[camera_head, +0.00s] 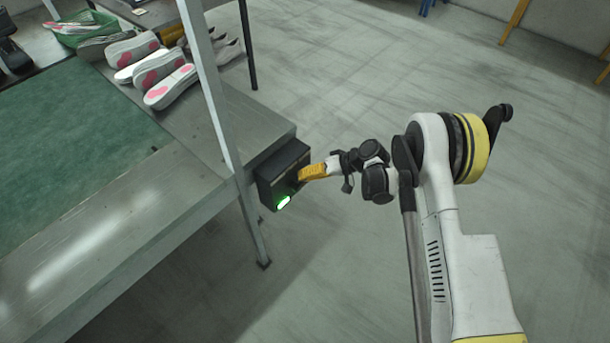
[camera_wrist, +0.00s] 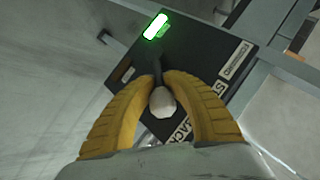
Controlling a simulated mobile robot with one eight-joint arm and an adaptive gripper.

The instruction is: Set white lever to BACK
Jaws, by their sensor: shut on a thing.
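The black control box (camera_head: 272,173) is fixed to the side of the conveyor table near a metal post. In the wrist view the box (camera_wrist: 195,48) carries white labels: one reads FORWARD (camera_wrist: 237,59), one starting with S is partly covered, and one ending in "ACK" (camera_wrist: 181,133) is partly covered. The white lever's pale round knob (camera_wrist: 162,102) sits on a dark stem between the yellow fingers. My gripper (camera_head: 303,175) is shut on the knob, as the wrist view (camera_wrist: 164,84) shows. Which label the lever lines up with I cannot tell.
A green light (camera_wrist: 155,27) is lit on the box. The metal post (camera_head: 212,90) stands close beside the box. The conveyor table (camera_head: 190,200) with a green belt (camera_head: 70,150) carries several shoes (camera_head: 150,68). The floor (camera_head: 380,80) right of the box is open.

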